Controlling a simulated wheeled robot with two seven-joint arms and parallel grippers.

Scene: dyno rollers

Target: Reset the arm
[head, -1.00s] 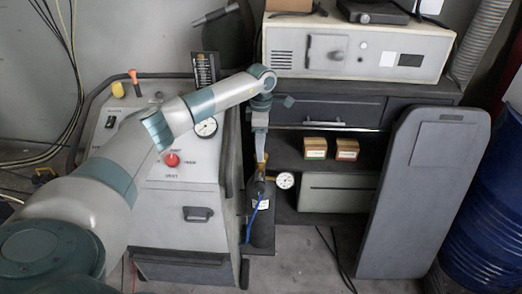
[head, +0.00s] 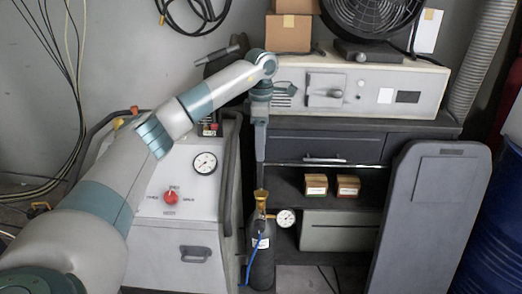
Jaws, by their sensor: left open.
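My left arm comes in from the left, and its wrist hangs in front of the grey bench. My left gripper (head: 260,157) points down and is open and empty, seen edge-on. It is above a dark gas cylinder (head: 262,262) with a gold valve (head: 261,196) on top, and appears clear of the valve. A small round gauge (head: 285,218) and a blue hose are attached to the cylinder. The cylinder stands upright. My right gripper is out of view.
A control cabinet (head: 185,235) with a red knob (head: 171,197) and a dial stands left of the cylinder. Two small boxes (head: 316,185) sit on the bench shelf to the right. A tall grey panel (head: 430,215) and a blue drum (head: 495,240) stand further right.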

